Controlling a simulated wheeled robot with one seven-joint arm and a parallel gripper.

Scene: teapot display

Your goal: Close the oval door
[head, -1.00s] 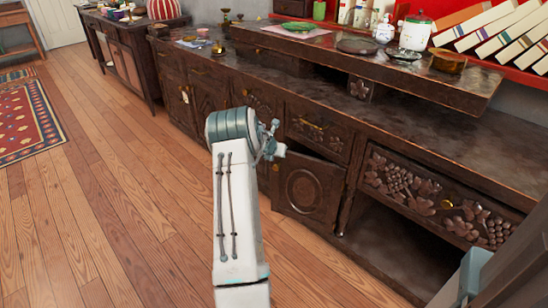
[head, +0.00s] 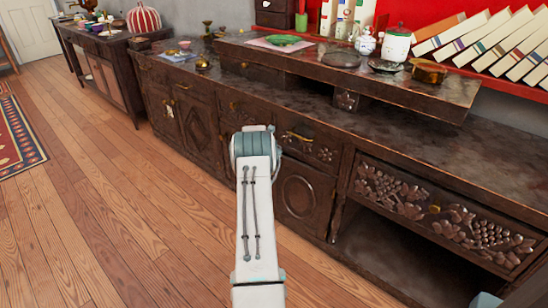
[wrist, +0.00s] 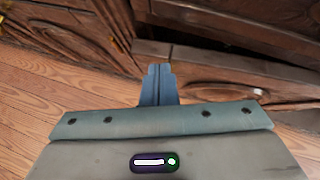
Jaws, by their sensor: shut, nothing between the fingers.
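The oval door (head: 304,194) is a dark wooden panel with a carved oval, low in the long cabinet, just right of my arm in the head view. It looks flush or nearly flush with the cabinet front; I cannot tell whether it is fully shut. In the wrist view a carved wooden panel, apparently this door (wrist: 240,96), lies to the right of the fingers. My gripper (wrist: 160,70) is shut and empty, with its tips close to the cabinet front; contact is unclear. In the head view my arm hides the gripper.
A carved drawer (head: 435,213) sits right of the door above an open dark recess (head: 390,255). The counter (head: 420,145) carries a raised shelf with dishes. The wooden floor (head: 110,210) at left is clear.

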